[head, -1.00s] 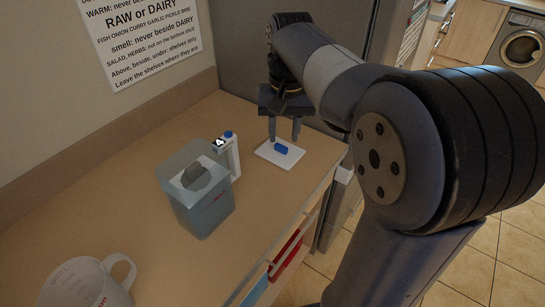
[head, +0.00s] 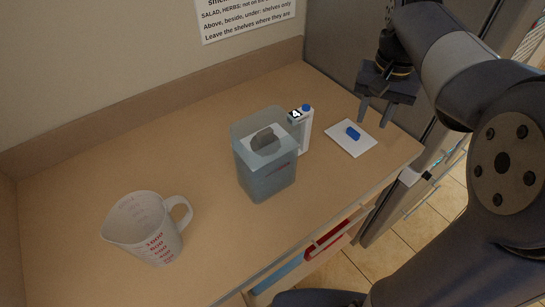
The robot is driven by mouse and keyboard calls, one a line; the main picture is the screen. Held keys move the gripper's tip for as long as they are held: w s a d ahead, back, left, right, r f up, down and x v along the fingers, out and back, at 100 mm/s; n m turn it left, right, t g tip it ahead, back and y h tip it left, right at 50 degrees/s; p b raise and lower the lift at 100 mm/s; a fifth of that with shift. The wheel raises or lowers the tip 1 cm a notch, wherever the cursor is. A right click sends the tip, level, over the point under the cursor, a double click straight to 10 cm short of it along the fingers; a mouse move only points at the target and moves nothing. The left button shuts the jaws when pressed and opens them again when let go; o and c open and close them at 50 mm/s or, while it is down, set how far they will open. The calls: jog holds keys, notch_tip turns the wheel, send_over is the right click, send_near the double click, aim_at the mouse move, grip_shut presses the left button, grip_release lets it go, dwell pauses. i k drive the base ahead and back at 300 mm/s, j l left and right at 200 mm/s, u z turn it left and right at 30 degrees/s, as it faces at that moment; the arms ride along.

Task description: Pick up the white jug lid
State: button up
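The white jug lid (head: 341,147) is a flat, square white piece with a blue part (head: 353,133) on top, lying on the counter right of the jug. My gripper (head: 374,119) is open and empty, fingers pointing down. In the picture its fingertips are just above and right of the lid; I cannot tell the exact height.
A white measuring cup (head: 143,226) stands at the front left of the counter (head: 90,185). An open drawer with red and blue things (head: 325,240) lies below the front edge. A wall notice (head: 245,14) hangs behind.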

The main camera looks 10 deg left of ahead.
aim_at(349, 135)
jog(key=i+l+u, duration=0.15)
jog(key=u, duration=0.2)
jog(key=l+u, duration=0.35)
jog(key=i+j, duration=0.05)
